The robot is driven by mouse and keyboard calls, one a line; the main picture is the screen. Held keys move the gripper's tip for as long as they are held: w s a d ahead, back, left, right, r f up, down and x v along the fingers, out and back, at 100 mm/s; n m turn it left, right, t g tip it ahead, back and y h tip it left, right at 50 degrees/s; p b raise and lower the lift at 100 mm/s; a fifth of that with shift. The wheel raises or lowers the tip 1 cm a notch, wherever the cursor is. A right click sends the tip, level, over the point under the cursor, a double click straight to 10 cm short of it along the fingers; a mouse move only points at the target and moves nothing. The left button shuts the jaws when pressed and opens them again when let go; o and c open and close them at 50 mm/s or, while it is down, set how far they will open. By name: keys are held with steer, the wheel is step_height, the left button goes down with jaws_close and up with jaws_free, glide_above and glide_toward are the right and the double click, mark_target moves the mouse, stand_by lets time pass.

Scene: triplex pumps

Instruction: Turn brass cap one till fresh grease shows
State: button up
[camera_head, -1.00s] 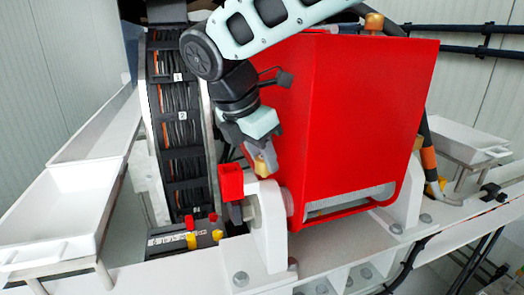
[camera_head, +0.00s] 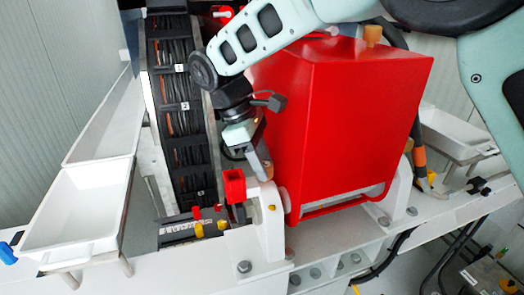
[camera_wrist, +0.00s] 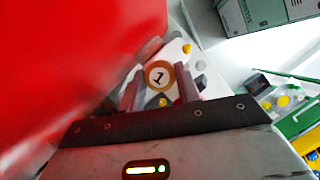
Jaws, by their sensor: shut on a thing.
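In the head view my gripper (camera_head: 266,170) points down at the top of a white bracket (camera_head: 271,235), left of the red housing. A small brass-brown part of the cap (camera_head: 267,173) shows at the fingers. A yellow spot (camera_head: 271,208) is on the bracket's face; I cannot tell whether it is grease.
The large red housing (camera_head: 340,130) stands close to the right of my gripper. A red block (camera_head: 234,185) and a black cable chain (camera_head: 185,130) are to the left. White trays (camera_head: 75,213) lie at the far left. A yellow knob (camera_wrist: 187,49) shows beyond the cap.

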steer(key=m+g+p, duration=0.1)
steer(key=m, duration=0.2)
steer(key=m+g+y+p, duration=0.1)
steer(key=m, duration=0.2)
steer(key=shift+w, duration=0.2)
steer(key=shift+m+y, duration=0.3)
steer(key=shift+m, duration=0.1)
steer(key=o, duration=1)
steer(key=shift+r, duration=0.1)
steer(key=shift+w+a+r, duration=0.1)
steer(key=shift+w+r, duration=0.05)
steer(key=shift+r, duration=0.15)
steer(key=shift+p+v, duration=1.25)
steer(key=shift+v, duration=7.05)
steer(key=shift+f, duration=0.15)
